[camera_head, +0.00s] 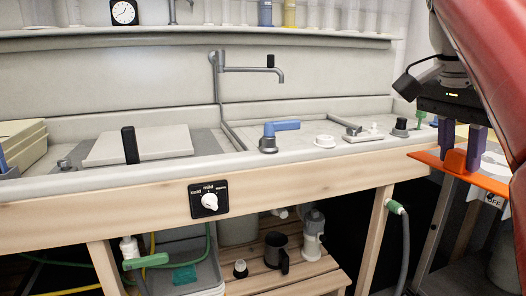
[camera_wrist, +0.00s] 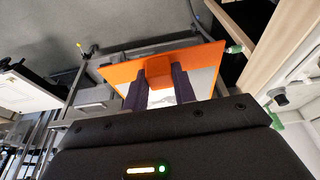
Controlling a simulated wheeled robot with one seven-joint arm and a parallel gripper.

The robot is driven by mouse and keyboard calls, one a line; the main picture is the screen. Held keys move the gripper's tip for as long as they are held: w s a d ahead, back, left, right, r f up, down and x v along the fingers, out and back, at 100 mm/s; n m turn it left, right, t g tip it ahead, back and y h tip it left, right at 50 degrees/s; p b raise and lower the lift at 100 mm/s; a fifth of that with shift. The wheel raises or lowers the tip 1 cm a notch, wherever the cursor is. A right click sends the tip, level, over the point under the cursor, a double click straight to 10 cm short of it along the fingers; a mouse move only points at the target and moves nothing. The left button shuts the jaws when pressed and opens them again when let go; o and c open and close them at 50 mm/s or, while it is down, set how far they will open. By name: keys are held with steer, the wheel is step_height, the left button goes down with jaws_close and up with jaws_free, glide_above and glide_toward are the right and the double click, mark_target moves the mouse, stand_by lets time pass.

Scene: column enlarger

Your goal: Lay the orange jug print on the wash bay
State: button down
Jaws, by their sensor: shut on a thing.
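The orange jug print (camera_head: 488,182) shows as a flat orange board with a raised block, tilted in the air at the right, in front of the bench. My gripper (camera_head: 462,158) is shut on its block. In the wrist view the print (camera_wrist: 120,72) lies across both dark fingers (camera_wrist: 160,76), with a pale picture partly visible between and beside them. The jug picture itself is not clear. A long pale wash bench (camera_head: 300,168) with a grey swivel tap (camera_head: 250,69) fills the head view; no marking shows which part is the wash bay. The print is apart from the bench.
A pale lid with a black handle (camera_head: 130,145) covers the left side of the bench. A dial (camera_head: 209,200) is on the front rail. The middle counter is fairly clear.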

steer(key=w+a+f+n+y, duration=0.1)
steer(key=w+a+f+n, duration=0.3)
steer(key=f, duration=1.5)
steer(key=w+a+f+n+t+y, duration=0.1)
steer(key=w+a+f+n, duration=0.3)
steer(key=f, duration=1.6)
steer(key=w+a+f+n+t+y, duration=0.1)
steer(key=w+a+f+n, duration=0.3)
steer(key=f, duration=1.6)
steer(key=shift+w+a+n, duration=0.3)
steer(key=shift+w+n, duration=0.35)
steer(key=shift+n, duration=0.25)
steer(key=shift+r, duration=0.2)
